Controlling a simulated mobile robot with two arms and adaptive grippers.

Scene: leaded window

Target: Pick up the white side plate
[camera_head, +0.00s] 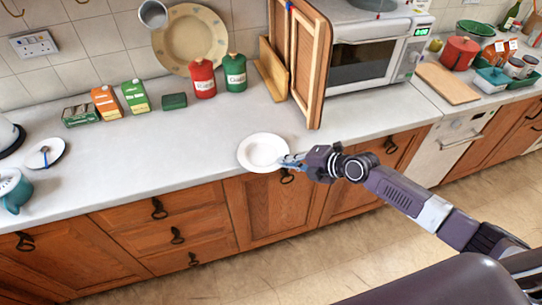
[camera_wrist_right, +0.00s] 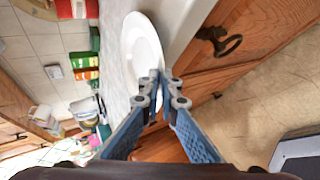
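The white side plate (camera_head: 263,150) lies near the front edge of the grey worktop (camera_head: 205,147), and its near rim reaches that edge. My right gripper (camera_head: 288,160) comes from the right and is at the plate's right rim. In the right wrist view the plate (camera_wrist_right: 138,45) stretches up and left from the fingers. The two fingertips (camera_wrist_right: 161,82) are close together with the rim between them, and the fingers hide part of the rim. No gap between plate and worktop can be made out. My left gripper is not in view.
A wooden door-like panel (camera_head: 305,65) and the microwave (camera_head: 365,62) stand behind and right of the plate. Red (camera_head: 202,79) and green (camera_head: 235,73) canisters and several cartons stand at the back. A small saucer (camera_head: 44,153) lies far left. The worktop left of the plate is clear.

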